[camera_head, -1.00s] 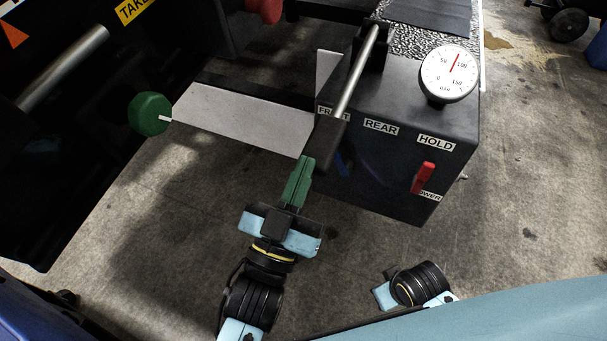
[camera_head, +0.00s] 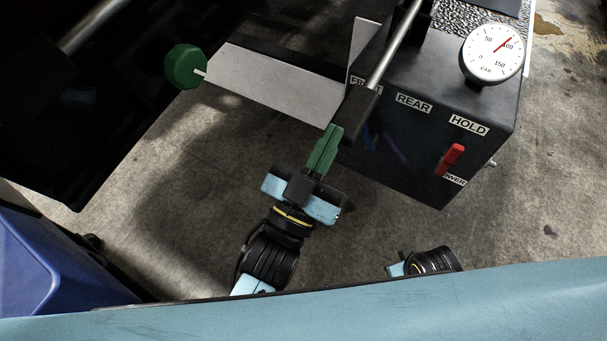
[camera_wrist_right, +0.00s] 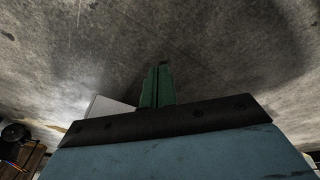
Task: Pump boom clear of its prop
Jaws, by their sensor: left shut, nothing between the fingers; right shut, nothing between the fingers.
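The pump handle is a metal rod (camera_head: 395,46) with a black grip (camera_head: 356,115), slanting over the dark pump box (camera_head: 415,150). My left gripper (camera_head: 334,129) has green fingers, shut and empty, with the tips right beside the grip's lower end; I cannot tell if they touch. A round gauge (camera_head: 492,53) on the box has its red needle near 100. A red lever (camera_head: 450,158) is on the box front between HOLD and a partly hidden LOWER label. My right gripper (camera_wrist_right: 157,86) is shut and empty over the floor. I cannot make out the boom or prop.
A pale plate (camera_head: 275,83) extends left from the box, with a green knob (camera_head: 185,66) at its far end. Dark machinery fills the upper left. A blue body (camera_head: 50,265) is at lower left. Bare concrete floor (camera_head: 190,185) lies between.

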